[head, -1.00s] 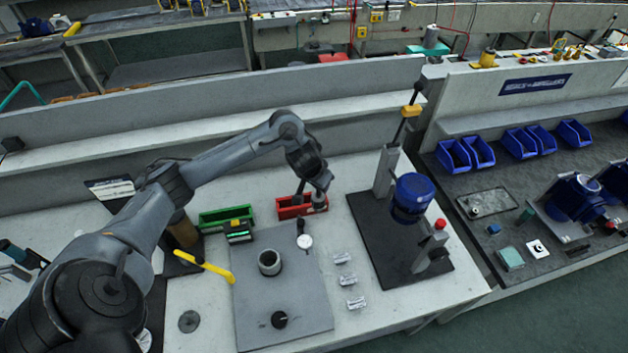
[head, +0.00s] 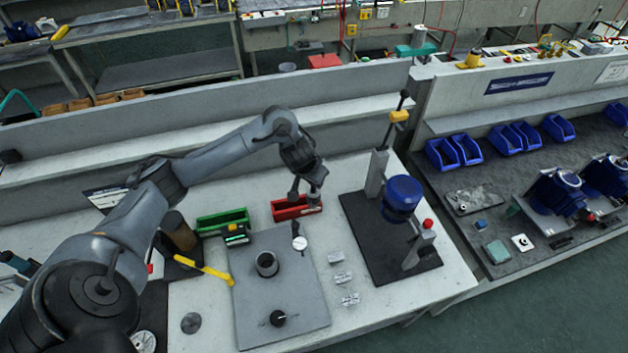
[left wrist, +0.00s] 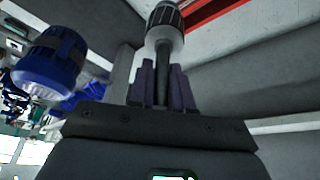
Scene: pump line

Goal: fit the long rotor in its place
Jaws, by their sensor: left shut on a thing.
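My left gripper (head: 314,187) hangs over the right end of the red bin (head: 284,214). In the left wrist view its fingers (left wrist: 163,88) are shut on the thin shaft of a rotor (left wrist: 165,22), whose ribbed grey-and-dark head stands beyond the fingertips. In the head view the rotor is small and hard to tell from the gripper. A round open grey housing (head: 267,264) stands on the grey plate (head: 300,300), apart from the gripper. Which part is the rotor's place is not marked. My right gripper is not in view.
A green bin (head: 222,227) and a yellow handle (head: 205,268) lie left of the plate. A white-faced gauge (head: 299,243) and a black knob (head: 278,318) sit on the plate. A press-like stand with a blue motor (head: 402,195) rises to the right, near the arm.

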